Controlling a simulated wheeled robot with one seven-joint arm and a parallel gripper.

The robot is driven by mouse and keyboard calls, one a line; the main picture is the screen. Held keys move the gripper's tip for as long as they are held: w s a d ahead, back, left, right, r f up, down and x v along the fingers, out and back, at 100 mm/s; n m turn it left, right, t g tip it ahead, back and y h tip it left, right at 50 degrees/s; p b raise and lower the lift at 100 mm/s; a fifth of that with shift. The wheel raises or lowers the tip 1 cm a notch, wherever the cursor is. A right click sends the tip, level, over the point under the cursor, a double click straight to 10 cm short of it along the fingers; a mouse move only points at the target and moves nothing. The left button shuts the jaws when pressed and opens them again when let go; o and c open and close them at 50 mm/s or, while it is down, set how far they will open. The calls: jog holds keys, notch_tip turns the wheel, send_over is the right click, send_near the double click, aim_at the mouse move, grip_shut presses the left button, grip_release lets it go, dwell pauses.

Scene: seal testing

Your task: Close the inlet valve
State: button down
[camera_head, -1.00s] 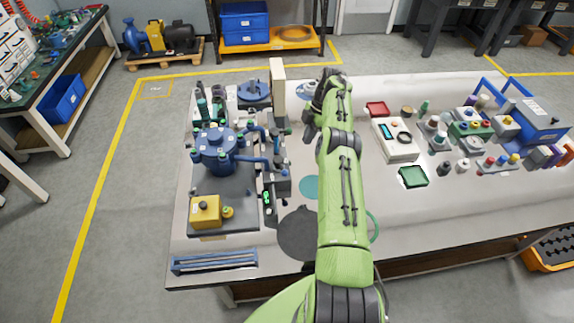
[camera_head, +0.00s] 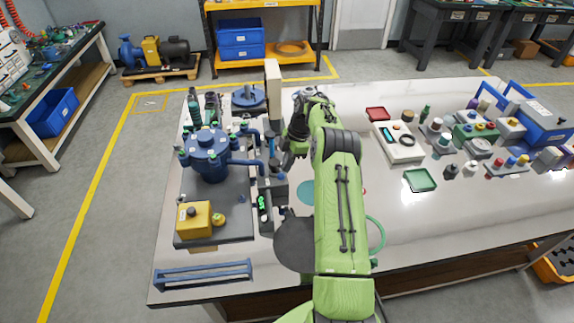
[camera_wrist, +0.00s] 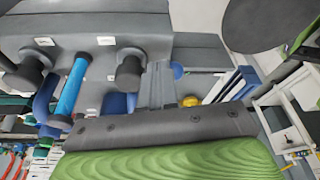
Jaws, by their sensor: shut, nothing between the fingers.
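The test rig with its blue vessel (camera_head: 207,155) stands on the left of the table in the head view. In the wrist view a grey block (camera_wrist: 60,20) with small white labels fills the top left. It carries two dark round knobs (camera_wrist: 128,68) and a bright blue cylinder (camera_wrist: 70,90) between them. I cannot read the labels or tell which part is the inlet valve. My gripper (camera_wrist: 157,84) is shut and empty, close beside the right-hand knob; I cannot tell whether they touch. In the head view my wrist hides part of the rig's right side.
A yellow box (camera_head: 194,219) sits at the rig's near end and a blue rack (camera_head: 203,274) near the table's front edge. A tall beige post (camera_head: 272,88) rises behind.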

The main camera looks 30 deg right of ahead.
dwell(0.3)
jog(key=shift+a+f+m+b, duration=0.15)
jog(key=shift+a+m+b, duration=0.6)
jog(key=shift+a, duration=0.35)
jog(key=shift+s, duration=0.1)
